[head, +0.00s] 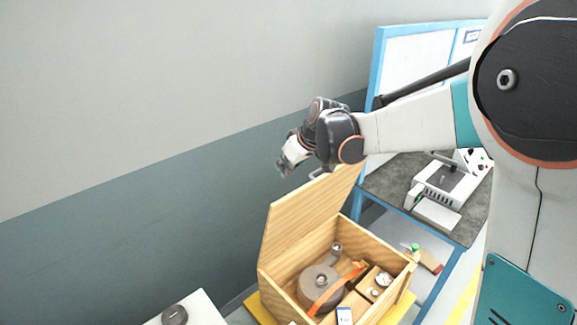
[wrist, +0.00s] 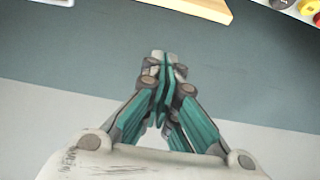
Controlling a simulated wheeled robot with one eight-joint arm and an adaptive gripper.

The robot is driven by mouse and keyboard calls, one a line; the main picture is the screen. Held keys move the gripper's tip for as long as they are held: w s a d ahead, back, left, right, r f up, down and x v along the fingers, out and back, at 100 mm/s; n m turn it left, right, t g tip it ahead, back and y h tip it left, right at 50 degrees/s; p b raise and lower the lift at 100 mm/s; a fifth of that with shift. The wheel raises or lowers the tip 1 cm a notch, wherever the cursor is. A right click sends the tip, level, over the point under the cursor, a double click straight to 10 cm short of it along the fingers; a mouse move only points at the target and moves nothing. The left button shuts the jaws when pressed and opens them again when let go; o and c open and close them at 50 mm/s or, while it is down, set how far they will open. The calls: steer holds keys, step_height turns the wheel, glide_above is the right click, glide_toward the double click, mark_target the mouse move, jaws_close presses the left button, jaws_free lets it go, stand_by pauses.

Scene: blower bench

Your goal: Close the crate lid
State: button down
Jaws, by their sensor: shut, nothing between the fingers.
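The wooden crate (head: 283,296) stands open at the lower middle of the head view. Its lid (head: 302,213) is raised, standing up from the crate's back left edge and leaning a little. My gripper (head: 281,172) is above and behind the lid's top edge in the head view, and I cannot tell whether they touch. In the wrist view my gripper (wrist: 163,62) is shut and empty, with the grey wall beyond it. A pale wooden edge (wrist: 200,8) shows at the top of the wrist view, apart from the fingertips.
Inside the crate are a round grey blower part (head: 320,284), an orange strap (head: 326,300) and small fittings. A blue-framed bench (head: 404,207) with a white device (head: 441,185) stands at the right. A white surface (head: 200,309) is at lower left. The wall is close behind.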

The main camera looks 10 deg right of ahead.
step_height(320, 180, down, 6)
steer(key=shift+w+f, duration=0.1)
steer(key=shift+f, duration=0.3)
stand_by(0.3)
